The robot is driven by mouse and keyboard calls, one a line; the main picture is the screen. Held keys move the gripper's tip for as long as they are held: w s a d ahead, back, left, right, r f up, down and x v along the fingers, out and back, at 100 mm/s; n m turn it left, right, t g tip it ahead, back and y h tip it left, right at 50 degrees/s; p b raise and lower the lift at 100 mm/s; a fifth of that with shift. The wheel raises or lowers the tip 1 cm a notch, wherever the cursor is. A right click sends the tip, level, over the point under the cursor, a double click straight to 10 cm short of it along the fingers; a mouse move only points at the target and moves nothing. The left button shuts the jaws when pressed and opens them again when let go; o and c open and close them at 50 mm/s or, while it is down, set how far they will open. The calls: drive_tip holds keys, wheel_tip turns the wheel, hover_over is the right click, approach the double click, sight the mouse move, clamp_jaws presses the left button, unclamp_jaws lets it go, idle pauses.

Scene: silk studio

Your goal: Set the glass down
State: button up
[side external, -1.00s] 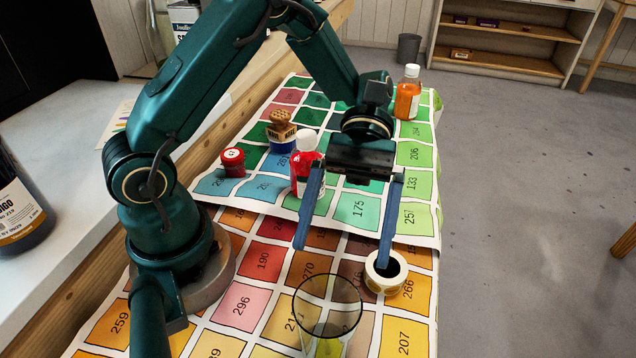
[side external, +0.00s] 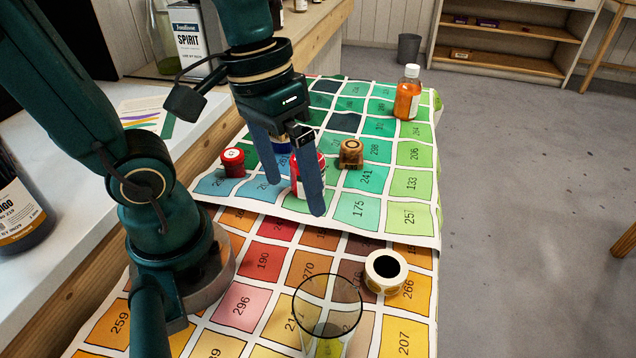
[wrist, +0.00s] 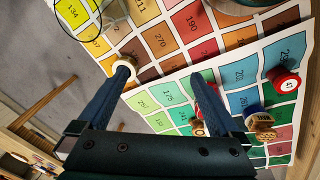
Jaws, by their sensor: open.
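The clear glass (side external: 328,312) stands upright on the patterned cloth at the bottom centre of the side view. Its dark rim shows at the upper left of the wrist view (wrist: 78,20). My gripper (side external: 290,195) is open and empty, above the green part of the cloth. It is apart from the glass, behind and left of it in the side view. In the wrist view, nothing lies held between the fingers (wrist: 161,78).
A white tape roll (side external: 386,270) lies right of the glass. A red jar (side external: 232,163), a wooden block (side external: 351,153) and an orange bottle (side external: 408,92) stand farther back. A red bottle and a blue jar are partly hidden behind my gripper.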

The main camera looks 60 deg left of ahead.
drive_tip(key=t, duration=0.1)
drive_tip(key=a+r+m+t+y, duration=0.1)
drive_tip(key=a+m+t, duration=0.1)
drive_tip(key=t, duration=0.1)
drive_tip(key=shift+w+a+r, duration=0.2)
drive_tip(key=shift+a+r, duration=0.05)
